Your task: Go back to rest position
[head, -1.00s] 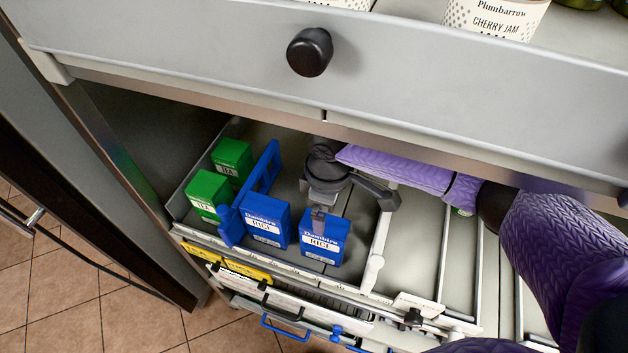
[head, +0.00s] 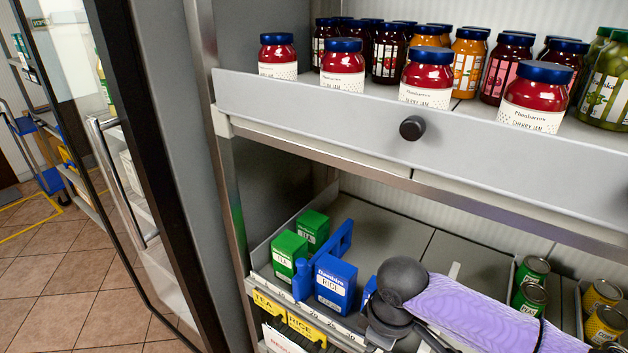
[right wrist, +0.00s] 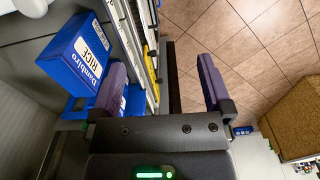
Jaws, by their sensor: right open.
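My right arm, in a purple sleeve, reaches in from the right in the head view, its dark wrist at the front of the lower shelf (head: 389,205). Its fingers are hidden there. In the right wrist view my right gripper (right wrist: 163,78) is open, with nothing between its fingers and floor tiles beyond. A blue rice box (head: 334,284) stands on the lower shelf left of the wrist. A rice box also shows left of the fingers in the right wrist view (right wrist: 82,56), apart from them. Another blue item is mostly hidden behind the wrist. My left gripper is out of view.
Green tea boxes (head: 290,255) stand left of a blue divider (head: 343,240). Cans (head: 531,270) stand at the right. The upper shelf (head: 330,110) with jam jars (head: 429,77) overhangs. A glass door (head: 120,150) is at left; tiled floor is open there.

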